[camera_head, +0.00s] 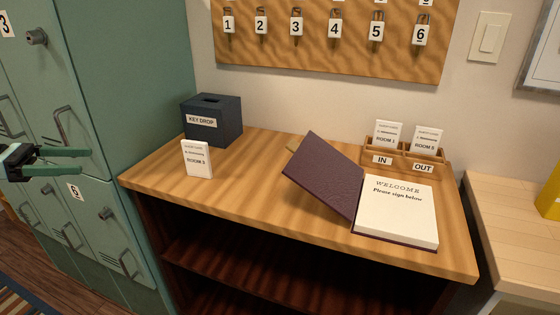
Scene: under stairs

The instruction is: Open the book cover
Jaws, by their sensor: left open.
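The guest book lies on the right half of the wooden desk. Its dark purple cover (322,172) stands tilted up, leaning to the left of the pages. The white page block (397,212) faces up and reads "WELCOME Please sign below". A small tan strip shows behind the cover's upper left edge; I cannot tell what it is. My left gripper (86,162) is at the far left in front of the green lockers, with its two green fingers apart and empty. It is well away from the book. My right gripper is not in view.
A dark key drop box (213,120) and a white room card (197,159) stand on the desk's left part. A wooden IN/OUT card holder (404,160) is behind the book. Green lockers (125,70) border the left. The wooden desk top (245,185) is clear between card and cover.

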